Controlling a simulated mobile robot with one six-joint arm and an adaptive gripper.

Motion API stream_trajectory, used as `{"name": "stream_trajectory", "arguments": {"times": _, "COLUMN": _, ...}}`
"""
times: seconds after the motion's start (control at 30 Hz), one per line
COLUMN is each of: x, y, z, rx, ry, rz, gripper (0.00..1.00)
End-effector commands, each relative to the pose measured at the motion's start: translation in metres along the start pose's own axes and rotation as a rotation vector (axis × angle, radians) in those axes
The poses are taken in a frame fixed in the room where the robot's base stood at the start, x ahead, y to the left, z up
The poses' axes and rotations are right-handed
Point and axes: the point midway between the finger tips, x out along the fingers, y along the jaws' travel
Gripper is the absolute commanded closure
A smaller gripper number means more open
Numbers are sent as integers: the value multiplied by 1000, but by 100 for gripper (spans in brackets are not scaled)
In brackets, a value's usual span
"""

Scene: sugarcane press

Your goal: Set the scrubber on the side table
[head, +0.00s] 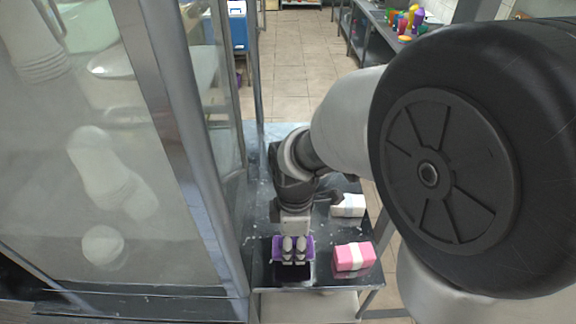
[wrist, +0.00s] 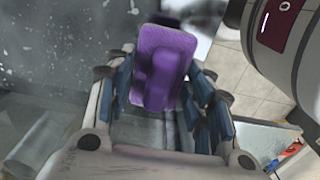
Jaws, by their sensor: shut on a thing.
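The purple scrubber (wrist: 172,45) is held between the fingers of my gripper (wrist: 160,90) in the wrist view, with its broad face toward the camera. In the head view my gripper (head: 294,250) points down over the side table (head: 257,225), near its front edge. The purple scrubber (head: 277,248) shows around the fingertips there, with a dark part in front. The fingers cover some of it. I cannot tell whether it touches the tabletop.
A pink block with a white band (head: 340,260) lies close to the right of my gripper. A white block (head: 348,206) lies farther back on the table. A glass-panelled frame (head: 185,180) stands at the left. Bare tabletop shows left of the gripper.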

Motion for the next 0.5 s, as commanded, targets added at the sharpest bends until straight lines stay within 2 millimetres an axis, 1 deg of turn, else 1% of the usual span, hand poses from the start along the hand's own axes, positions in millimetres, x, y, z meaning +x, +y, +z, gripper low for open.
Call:
{"name": "stream_trajectory", "arguments": {"times": 0.03, "x": 5, "y": 0, "z": 0, "rx": 0, "ry": 0, "rz": -1, "gripper": 78}}
{"name": "stream_trajectory", "arguments": {"times": 0.17, "x": 12, "y": 0, "z": 0, "rx": 0, "ry": 0, "rz": 0, "gripper": 78}}
{"name": "stream_trajectory", "arguments": {"times": 0.4, "x": 47, "y": 0, "z": 0, "rx": 1, "ry": -1, "rz": -2, "gripper": 78}}
{"name": "stream_trajectory", "arguments": {"times": 0.5, "x": 50, "y": 0, "z": 0, "rx": 1, "ry": 0, "rz": 1, "gripper": 78}}
